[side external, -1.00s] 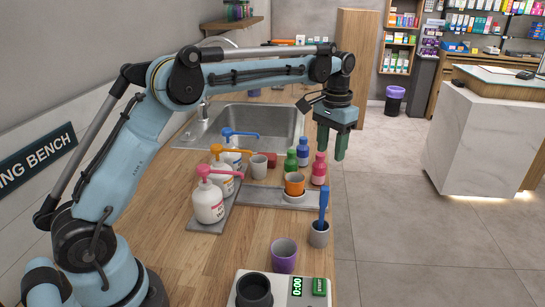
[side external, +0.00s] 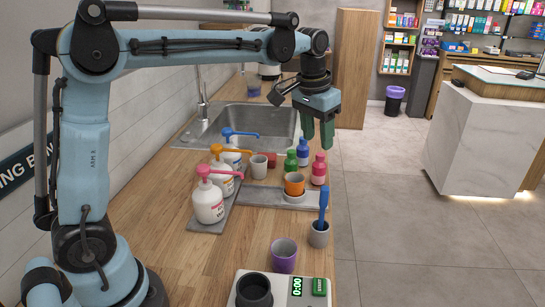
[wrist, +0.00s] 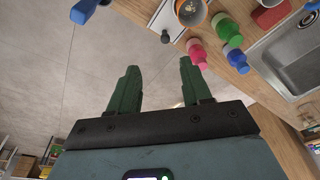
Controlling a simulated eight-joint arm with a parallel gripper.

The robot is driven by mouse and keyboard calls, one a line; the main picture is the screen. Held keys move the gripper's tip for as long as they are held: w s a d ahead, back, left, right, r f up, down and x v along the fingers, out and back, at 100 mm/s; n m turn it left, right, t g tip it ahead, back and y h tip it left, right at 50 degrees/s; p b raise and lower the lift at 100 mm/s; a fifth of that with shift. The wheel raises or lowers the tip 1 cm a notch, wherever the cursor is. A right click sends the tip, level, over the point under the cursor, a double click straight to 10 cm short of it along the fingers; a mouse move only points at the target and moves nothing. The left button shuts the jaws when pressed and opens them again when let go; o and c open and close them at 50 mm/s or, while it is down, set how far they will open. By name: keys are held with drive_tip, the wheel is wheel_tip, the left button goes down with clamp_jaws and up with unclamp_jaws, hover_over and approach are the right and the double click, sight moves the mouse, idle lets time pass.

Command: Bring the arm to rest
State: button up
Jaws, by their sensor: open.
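My gripper (side external: 318,142) hangs in the air with its green fingers pointing down, past the right edge of the wooden counter (side external: 220,270) in the side view. In the wrist view its two fingers (wrist: 158,66) stand apart with nothing between them. My arm reaches out from the left, its upper link near upright and its forearm near level. The pink bottle (side external: 319,168) and green bottle (side external: 291,161) stand below and near the gripper, apart from it.
Pump bottles (side external: 207,205) stand left of an orange cup (side external: 294,185). A grey cup (side external: 319,238) holds a blue-handled tool. A purple cup (side external: 284,257) and a scale (side external: 294,292) are in front. A sink (side external: 250,120) lies behind. Open floor (side external: 430,230) is at right.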

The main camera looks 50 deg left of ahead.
drive_tip(key=s+f+t, duration=0.2)
drive_tip(key=s+f, duration=0.1)
drive_tip(key=s, duration=0.5)
drive_tip(key=s+f+t, duration=0.3)
drive_tip(key=s, duration=0.6)
drive_tip(key=shift+s+d, duration=0.3)
drive_tip(key=shift+d, duration=0.1)
